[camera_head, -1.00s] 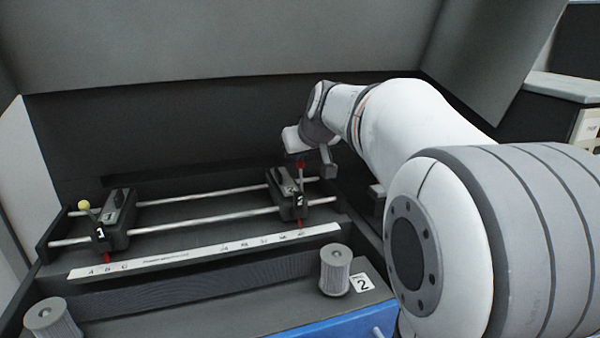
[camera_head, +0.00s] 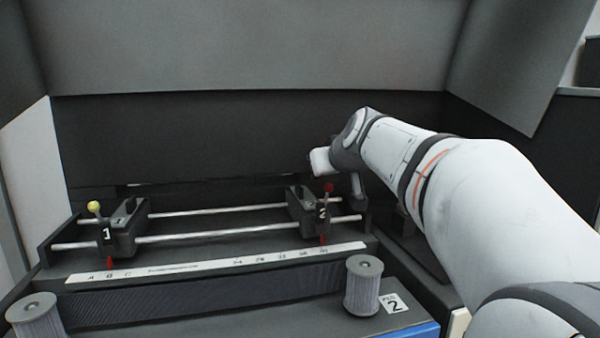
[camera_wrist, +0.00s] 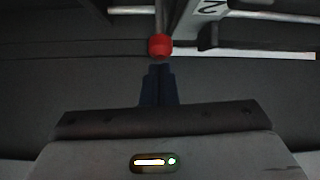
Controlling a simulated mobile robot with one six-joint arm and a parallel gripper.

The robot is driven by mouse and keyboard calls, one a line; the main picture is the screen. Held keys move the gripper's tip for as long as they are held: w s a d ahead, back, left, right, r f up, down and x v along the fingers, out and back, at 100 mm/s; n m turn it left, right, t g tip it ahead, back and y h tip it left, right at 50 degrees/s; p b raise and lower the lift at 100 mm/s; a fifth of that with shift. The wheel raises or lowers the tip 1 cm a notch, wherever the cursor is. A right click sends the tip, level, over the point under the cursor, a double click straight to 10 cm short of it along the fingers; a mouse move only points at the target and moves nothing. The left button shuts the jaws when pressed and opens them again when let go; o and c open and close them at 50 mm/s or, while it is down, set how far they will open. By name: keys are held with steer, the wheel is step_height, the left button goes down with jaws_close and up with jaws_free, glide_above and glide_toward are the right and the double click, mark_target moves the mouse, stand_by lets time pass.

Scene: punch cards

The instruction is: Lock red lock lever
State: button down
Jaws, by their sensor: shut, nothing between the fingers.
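The red lock lever is a thin stem with a round red knob (camera_head: 328,188) on slider block 2 (camera_head: 304,205), at the right end of the rails in the head view. In the wrist view the red knob (camera_wrist: 160,46) is just beyond the tips of my gripper (camera_wrist: 159,68). The fingers are together with nothing between them. Whether the tips touch the knob I cannot tell. In the head view my wrist is behind and right of the lever, and the fingertips are not clearly seen.
Slider block 1 (camera_head: 121,228) with a yellow-knobbed lever (camera_head: 94,207) is at the left of the two metal rails (camera_head: 210,236). A lettered white scale strip (camera_head: 200,266) lies in front. Ribbed rollers (camera_head: 364,286) stand nearer. A dark back wall rises close behind.

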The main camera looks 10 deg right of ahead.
steer(key=shift+w+f, duration=0.15)
steer(key=shift+w, duration=0.2)
step_height(320, 180, up, 4)
steer(key=w+p, duration=0.2)
steer(key=p, duration=0.2)
steer(key=s+r+b, duration=0.1)
steer(key=s, duration=0.8)
steer(key=shift+s+r, duration=0.25)
steer(key=shift+r, duration=0.15)
